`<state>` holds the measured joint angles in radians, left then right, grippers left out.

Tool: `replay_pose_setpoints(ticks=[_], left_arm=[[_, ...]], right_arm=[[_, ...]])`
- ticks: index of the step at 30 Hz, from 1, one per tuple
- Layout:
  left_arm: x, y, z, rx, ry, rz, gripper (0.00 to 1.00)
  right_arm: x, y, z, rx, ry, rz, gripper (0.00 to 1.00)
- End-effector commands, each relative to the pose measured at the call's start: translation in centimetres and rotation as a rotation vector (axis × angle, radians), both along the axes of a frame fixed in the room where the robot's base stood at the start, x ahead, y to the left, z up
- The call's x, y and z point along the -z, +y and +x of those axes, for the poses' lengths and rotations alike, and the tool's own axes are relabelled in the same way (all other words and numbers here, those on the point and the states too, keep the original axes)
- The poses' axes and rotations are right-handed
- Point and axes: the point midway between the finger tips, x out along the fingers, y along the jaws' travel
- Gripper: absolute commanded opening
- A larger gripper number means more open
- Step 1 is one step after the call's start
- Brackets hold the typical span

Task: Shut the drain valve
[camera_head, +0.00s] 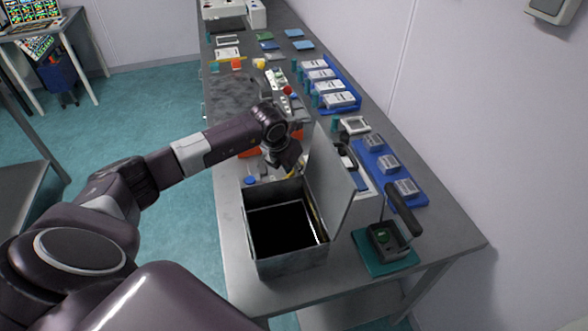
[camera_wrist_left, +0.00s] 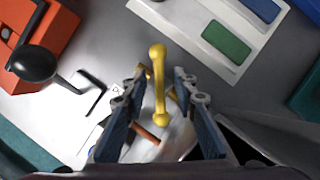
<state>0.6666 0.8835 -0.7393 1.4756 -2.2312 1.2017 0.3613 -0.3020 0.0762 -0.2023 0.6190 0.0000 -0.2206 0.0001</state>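The drain valve's apparent yellow lever handle (camera_wrist_left: 159,85) lies upright in the middle of the left wrist view, with a rounded knob at each end. Brass and orange parts show beneath it. My left gripper (camera_wrist_left: 160,80) is open, one blue-grey finger on each side of the handle, with visible gaps. In the head view, the left gripper (camera_head: 289,158) hangs just behind the open metal box, and a bit of the yellow handle (camera_head: 293,172) shows under it. The valve body is mostly hidden by the gripper and box. My right gripper is not in view.
The open metal box (camera_head: 288,263) with its raised lid (camera_head: 329,182) stands close in front of the gripper. An orange block with a black knob (camera_wrist_left: 35,64) lies to the left in the wrist view. A blue tray (camera_head: 372,163) is to the right on the bench.

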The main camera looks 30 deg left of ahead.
Motion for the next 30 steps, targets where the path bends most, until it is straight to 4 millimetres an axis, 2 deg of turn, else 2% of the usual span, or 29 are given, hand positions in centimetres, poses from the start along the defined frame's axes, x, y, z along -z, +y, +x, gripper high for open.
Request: replay_pose_setpoints(ticks=[9,16,25,30], left_arm=[[0.3,0.0,0.1,0.0,-0.001,0.0,0.26],[0.3,0.0,0.1,0.0,0.0,0.0,0.01],[0.3,0.0,0.1,0.007,-0.001,-0.001,0.0],[0.5,0.0,0.1,0.052,-0.001,0.0,0.0]], right_arm=[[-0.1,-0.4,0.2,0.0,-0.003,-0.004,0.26],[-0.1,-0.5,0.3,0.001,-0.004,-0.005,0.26],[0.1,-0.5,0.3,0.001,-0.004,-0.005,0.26],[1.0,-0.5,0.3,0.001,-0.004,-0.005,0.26]])
